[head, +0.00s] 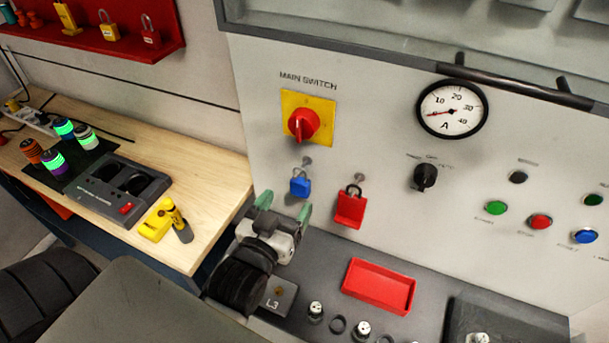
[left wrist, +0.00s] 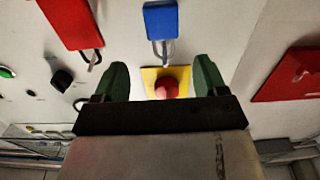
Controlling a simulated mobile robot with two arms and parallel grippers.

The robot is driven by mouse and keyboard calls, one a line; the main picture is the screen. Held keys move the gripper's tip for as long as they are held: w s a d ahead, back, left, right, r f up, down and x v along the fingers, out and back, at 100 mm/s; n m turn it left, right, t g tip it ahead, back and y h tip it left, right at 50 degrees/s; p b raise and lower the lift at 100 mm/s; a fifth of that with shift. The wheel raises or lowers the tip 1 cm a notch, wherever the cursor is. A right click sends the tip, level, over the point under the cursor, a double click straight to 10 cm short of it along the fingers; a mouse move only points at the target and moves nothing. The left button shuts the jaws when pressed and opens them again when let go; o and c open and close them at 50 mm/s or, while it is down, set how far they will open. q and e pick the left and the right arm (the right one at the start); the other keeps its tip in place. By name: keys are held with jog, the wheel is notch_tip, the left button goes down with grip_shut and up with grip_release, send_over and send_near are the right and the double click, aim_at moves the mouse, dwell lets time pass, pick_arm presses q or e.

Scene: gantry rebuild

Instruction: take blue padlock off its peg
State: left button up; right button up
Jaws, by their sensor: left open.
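The blue padlock (head: 300,186) hangs by its shackle from a peg (head: 306,162) on the grey panel, below the main switch. It also shows in the left wrist view (left wrist: 161,20), ahead of the fingers, with its shackle toward the red switch knob. My left gripper (head: 284,208) is open and empty, with green fingertips, just below the padlock and apart from it. In the left wrist view its fingers (left wrist: 161,78) are spread wide with nothing between them. My right gripper is not in view.
A red padlock (head: 350,210) hangs on a peg just right of the blue one. The red switch knob (head: 303,123) sits above on a yellow plate. A red tray (head: 379,287) lies on the ledge below. A wooden bench (head: 215,185) stands at the left.

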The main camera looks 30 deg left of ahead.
aim_at(298, 184)
pick_arm(q)
jog(key=w+p, duration=0.1)
jog(key=w, duration=0.1)
jog(key=w+p, duration=0.1)
jog(key=w, duration=0.2)
jog(key=w+a+p, duration=0.1)
jog(key=w, duration=0.1)
jog(key=shift+w+f, duration=0.2)
jog(key=shift+f, duration=0.05)
jog(key=shift+w+f, duration=0.15)
jog(key=shift+w, duration=0.2)
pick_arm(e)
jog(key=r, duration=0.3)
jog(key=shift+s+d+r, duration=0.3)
pick_arm(q)
jog(key=shift+c, duration=0.3)
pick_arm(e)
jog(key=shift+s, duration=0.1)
pick_arm(q)
jog(key=c, duration=1)
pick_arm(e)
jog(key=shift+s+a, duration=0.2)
